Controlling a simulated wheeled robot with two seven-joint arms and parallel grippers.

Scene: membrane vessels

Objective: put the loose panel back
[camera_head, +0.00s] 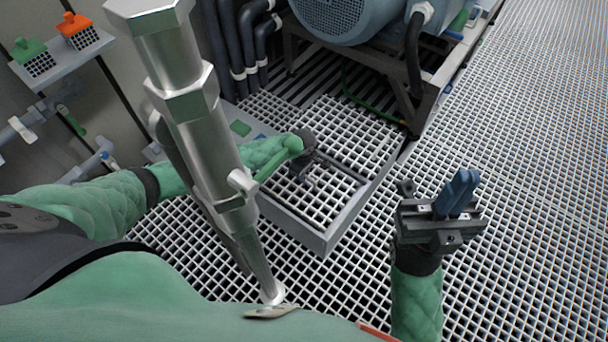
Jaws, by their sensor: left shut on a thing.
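The loose panel (318,200) is a pale square-mesh grating. It lies at the near end of a low grey-framed platform, in the middle of the head view. A dark seam runs along its far side. My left gripper (306,172) is shut on the panel near that seam; its fingertips are small and partly hidden by the dark wrist. I cannot tell whether the panel sits flush in the frame. My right gripper (458,192) is held up to the right of the platform, with its two blue fingers close together and nothing between them.
A large blue-grey machine (345,18) on a dark stand is behind the platform. A thick metal pipe (205,130) crosses in front of my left arm. A wall shelf (65,62) holds green and orange-topped blocks. Open grating floor (530,150) lies to the right.

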